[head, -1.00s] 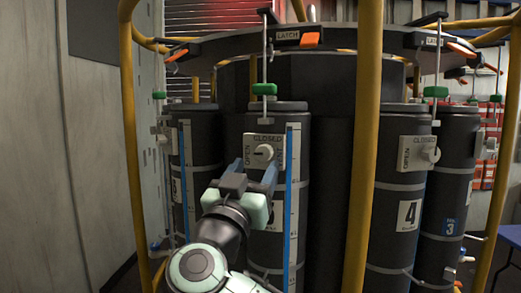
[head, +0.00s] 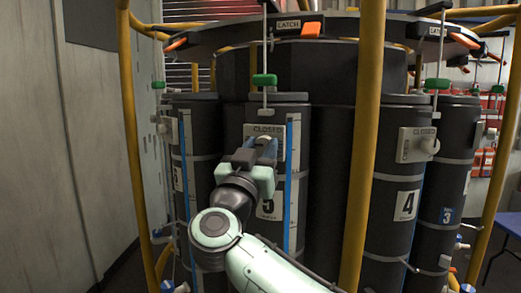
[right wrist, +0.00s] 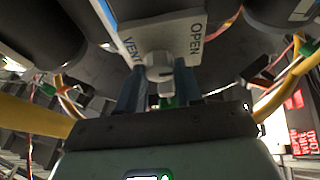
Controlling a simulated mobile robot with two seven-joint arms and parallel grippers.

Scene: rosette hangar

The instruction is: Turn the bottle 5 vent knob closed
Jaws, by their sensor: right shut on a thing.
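Bottle 5 (head: 267,207) is the dark cylinder in the middle of the head view, with a white number label. Its pale vent plate (head: 250,131) reads CLOSED at the top. The vent knob (head: 265,141) is partly hidden by my right gripper (head: 263,150), whose blue fingers are at it. In the right wrist view the grey knob (right wrist: 158,66) lies between the two fingers of my right gripper (right wrist: 158,88), which is shut on it. The plate (right wrist: 170,38) there shows OPEN and VENT. The knob's exact angle is hard to tell. My left gripper is not in view.
A yellow post (head: 363,150) stands right of bottle 5; another (head: 129,130) stands left. Bottle 4 (head: 405,205), with its own vent plate, stands to the right. A green handle (head: 264,80) on a rod is above bottle 5.

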